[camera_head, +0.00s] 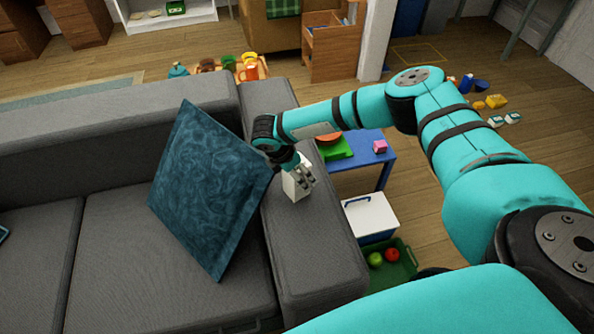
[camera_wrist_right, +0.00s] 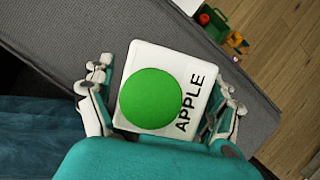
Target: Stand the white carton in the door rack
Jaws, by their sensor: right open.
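The white carton (camera_head: 291,188) stands on the grey sofa's right armrest. In the right wrist view the carton (camera_wrist_right: 185,62) shows a face with a green disc and the word APPLE. My right gripper (camera_head: 299,172) is at the carton, partly covering it in the head view. In the right wrist view its open fingers (camera_wrist_right: 162,104) are on either side of the carton; I cannot tell whether they touch it. I cannot make out a door rack in either view. My left gripper is not in view.
A teal cushion (camera_head: 208,190) leans on the sofa (camera_head: 100,260) just left of the gripper. Beyond the armrest are a blue table (camera_head: 368,160), a white-lidded box (camera_head: 370,214) and a green crate (camera_head: 405,263) with fruit. Small items lie on the floor at right.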

